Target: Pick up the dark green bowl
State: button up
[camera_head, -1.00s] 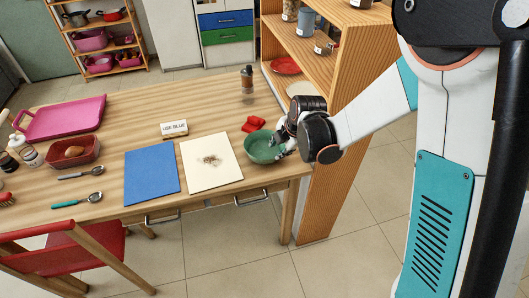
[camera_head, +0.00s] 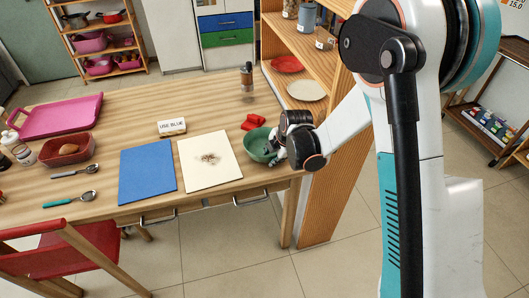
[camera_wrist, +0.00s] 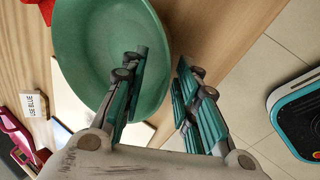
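The dark green bowl (camera_head: 256,146) stands upright on the table near its right edge. It fills the upper left of the wrist view (camera_wrist: 88,40), and I see no contents in it. My gripper (camera_head: 279,154) is at the bowl's right side. In the wrist view my gripper (camera_wrist: 163,58) is open, with a gap between its teal fingers. One finger is over the inside of the bowl and the other is outside, with the right rim between them. I cannot tell whether either finger touches the bowl.
Red blocks (camera_head: 253,121) lie just behind the bowl. A cream sheet (camera_head: 225,150) and a blue sheet (camera_head: 147,172) lie to its left. A bottle (camera_head: 247,78) stands at the back. The wooden shelf (camera_head: 335,95) rises close on the right.

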jog(key=shift+r, duration=0.1)
grip_shut()
